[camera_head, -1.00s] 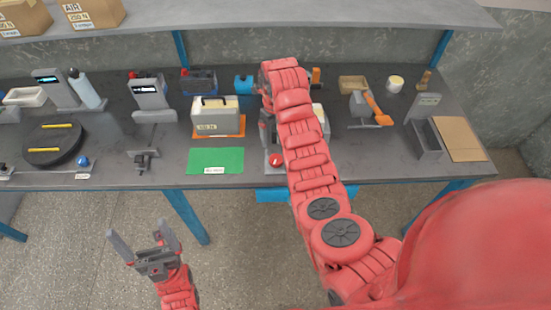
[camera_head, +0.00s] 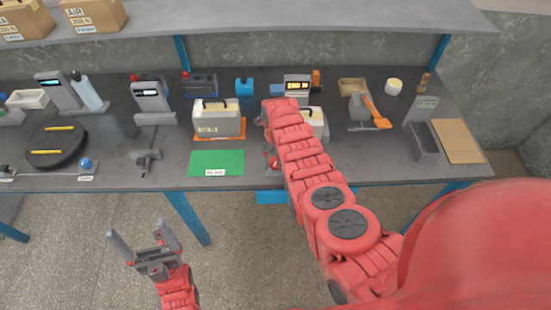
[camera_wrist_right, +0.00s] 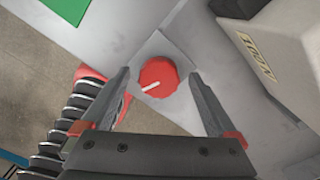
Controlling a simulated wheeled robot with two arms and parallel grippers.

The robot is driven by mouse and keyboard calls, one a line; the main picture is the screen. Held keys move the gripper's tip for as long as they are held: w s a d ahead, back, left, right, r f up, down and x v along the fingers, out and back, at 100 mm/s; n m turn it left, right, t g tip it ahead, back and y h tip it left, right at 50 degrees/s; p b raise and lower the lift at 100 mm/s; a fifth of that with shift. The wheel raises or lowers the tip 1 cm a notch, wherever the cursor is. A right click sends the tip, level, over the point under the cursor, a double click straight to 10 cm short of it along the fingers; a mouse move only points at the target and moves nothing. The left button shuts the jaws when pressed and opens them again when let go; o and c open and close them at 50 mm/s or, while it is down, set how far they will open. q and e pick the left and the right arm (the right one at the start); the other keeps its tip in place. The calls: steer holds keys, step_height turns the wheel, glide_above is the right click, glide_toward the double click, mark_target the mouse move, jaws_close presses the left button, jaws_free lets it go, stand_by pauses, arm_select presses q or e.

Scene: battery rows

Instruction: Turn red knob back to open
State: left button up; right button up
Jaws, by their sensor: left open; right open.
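The red knob (camera_wrist_right: 159,78) shows in the right wrist view, on a pale square base (camera_wrist_right: 176,48) near the table edge. A white pointer line crosses its face, slanting toward the lower left. My right gripper (camera_wrist_right: 160,84) is open, with one finger on each side of the knob and a gap to each. I cannot tell how far the fingertips are above it. In the head view my right arm mostly hides the knob. My left gripper (camera_head: 143,240) is open and empty, in front of the table over the floor.
A green mat (camera_head: 216,163) lies left of the knob area. A battery box (camera_head: 216,120) on an orange mat stands behind it, and another pale box (camera_head: 317,120) stands right of my arm. A clamp-like grey part (camera_head: 145,160) stands near the front edge.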

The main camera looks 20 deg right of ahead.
steer(key=c, duration=1.4)
steer(key=shift+n, duration=0.3)
